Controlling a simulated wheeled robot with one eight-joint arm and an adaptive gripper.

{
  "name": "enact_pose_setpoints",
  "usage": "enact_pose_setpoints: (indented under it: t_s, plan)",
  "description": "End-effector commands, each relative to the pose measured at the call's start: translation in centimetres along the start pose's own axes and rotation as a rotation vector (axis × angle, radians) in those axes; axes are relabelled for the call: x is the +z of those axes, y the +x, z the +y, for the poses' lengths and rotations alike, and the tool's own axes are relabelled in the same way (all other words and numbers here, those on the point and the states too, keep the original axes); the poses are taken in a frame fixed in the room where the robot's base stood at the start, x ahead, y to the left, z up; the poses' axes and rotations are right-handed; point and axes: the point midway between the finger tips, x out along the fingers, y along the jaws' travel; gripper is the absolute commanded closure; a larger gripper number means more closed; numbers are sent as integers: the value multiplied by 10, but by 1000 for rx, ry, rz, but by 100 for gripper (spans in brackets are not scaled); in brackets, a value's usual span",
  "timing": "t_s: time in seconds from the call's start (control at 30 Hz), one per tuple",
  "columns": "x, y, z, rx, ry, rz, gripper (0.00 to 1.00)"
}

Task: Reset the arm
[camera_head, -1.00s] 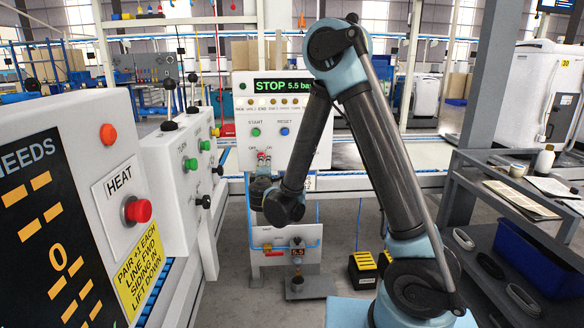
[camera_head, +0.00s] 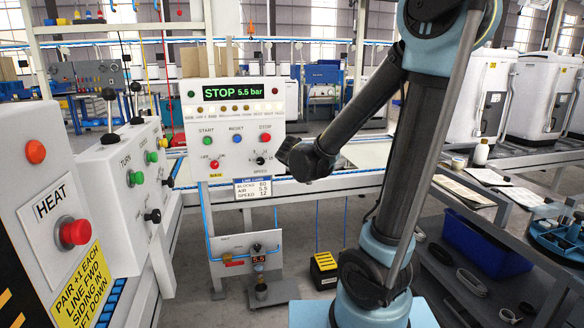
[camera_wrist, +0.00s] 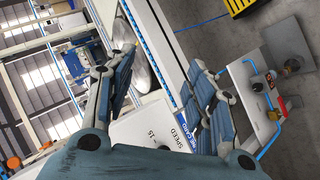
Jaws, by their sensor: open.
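My arm (camera_head: 405,150) rises at the right of the head view, with its forearm reaching down and left. My gripper is at the forearm's end, beside the right edge of the STOP panel (camera_head: 193,138); its fingers are mostly hidden by the wrist there. In the wrist view my gripper (camera_wrist: 165,85) is open, its two blue-grey fingers spread wide with nothing between them. The panel's white face also shows in the wrist view (camera_wrist: 150,125), below the fingers. Whether any part touches the panel, I cannot tell.
The panel's display reads STOP 5.5 bar. A HEAT box with a red button (camera_head: 75,232) and a lever box (camera_head: 125,180) stand at the left. A yellow-and-black case (camera_head: 324,270) lies on the floor. A dark shelf with a blue bin (camera_head: 480,245) stands at the right.

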Motion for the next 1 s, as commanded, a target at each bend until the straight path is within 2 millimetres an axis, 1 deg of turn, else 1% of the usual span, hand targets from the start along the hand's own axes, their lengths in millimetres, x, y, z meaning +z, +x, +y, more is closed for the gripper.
enact_pose_setpoints:
  t_s: [0.03, 0.2, 0.4, 0.47, 0.6, 0.7, 0.9, 1.0]
  plan:
    - [19, -2, 4, -20, 30, -32, 50]
    - [75, -13, 9, -99, 132, -130, 50]
    - [135, -32, 3, -194, 256, -235, 50]
    - [152, -39, -1, -223, 293, -266, 50]
    - [188, -57, -13, -292, 382, -330, 50]
    - [210, -70, -25, -342, 446, -372, 50]
    - [248, -100, -53, -443, 575, -446, 50]
    - [262, -114, -68, -494, 640, -478, 50]
